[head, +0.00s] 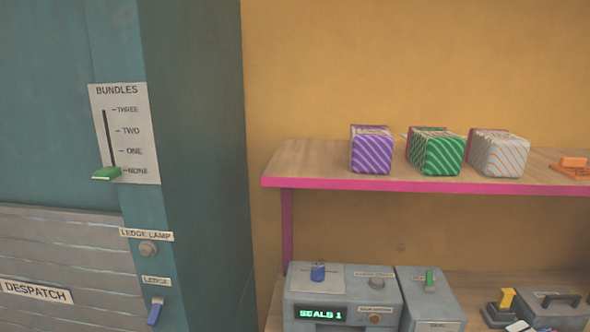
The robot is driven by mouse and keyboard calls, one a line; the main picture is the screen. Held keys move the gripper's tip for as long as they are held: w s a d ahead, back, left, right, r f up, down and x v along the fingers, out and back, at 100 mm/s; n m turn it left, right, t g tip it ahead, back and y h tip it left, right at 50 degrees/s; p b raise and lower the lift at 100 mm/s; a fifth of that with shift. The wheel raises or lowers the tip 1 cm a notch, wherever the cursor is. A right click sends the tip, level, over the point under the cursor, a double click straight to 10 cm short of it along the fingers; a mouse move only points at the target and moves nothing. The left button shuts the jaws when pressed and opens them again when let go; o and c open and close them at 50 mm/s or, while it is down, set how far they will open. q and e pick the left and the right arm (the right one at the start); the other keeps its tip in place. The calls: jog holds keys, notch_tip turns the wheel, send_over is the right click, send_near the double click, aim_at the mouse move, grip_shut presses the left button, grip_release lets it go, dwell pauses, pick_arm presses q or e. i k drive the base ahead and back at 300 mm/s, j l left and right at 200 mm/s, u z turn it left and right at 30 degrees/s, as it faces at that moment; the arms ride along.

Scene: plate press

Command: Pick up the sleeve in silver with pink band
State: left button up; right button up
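A silver-grey wrapped block with orange diagonal stripes (500,158) sits on the upper shelf in the head view, rightmost of three wrapped blocks. A dark pink strip shows at its back left edge; I cannot tell whether this is a band. To its left stand a green striped block (440,156) and a purple striped block (372,156). No piece is clearly a silver sleeve with a pink band. Neither of my grippers is in view.
The wooden shelf (310,167) has a pink front edge, with an orange item (572,162) at right. Below are a grey machine reading "SEALS 1" (345,285) and other grey boxes. A teal cabinet (190,90) with a "BUNDLES" lever (107,173) stands left.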

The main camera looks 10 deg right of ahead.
aim_at(497, 153)
jog(key=z, duration=1.35)
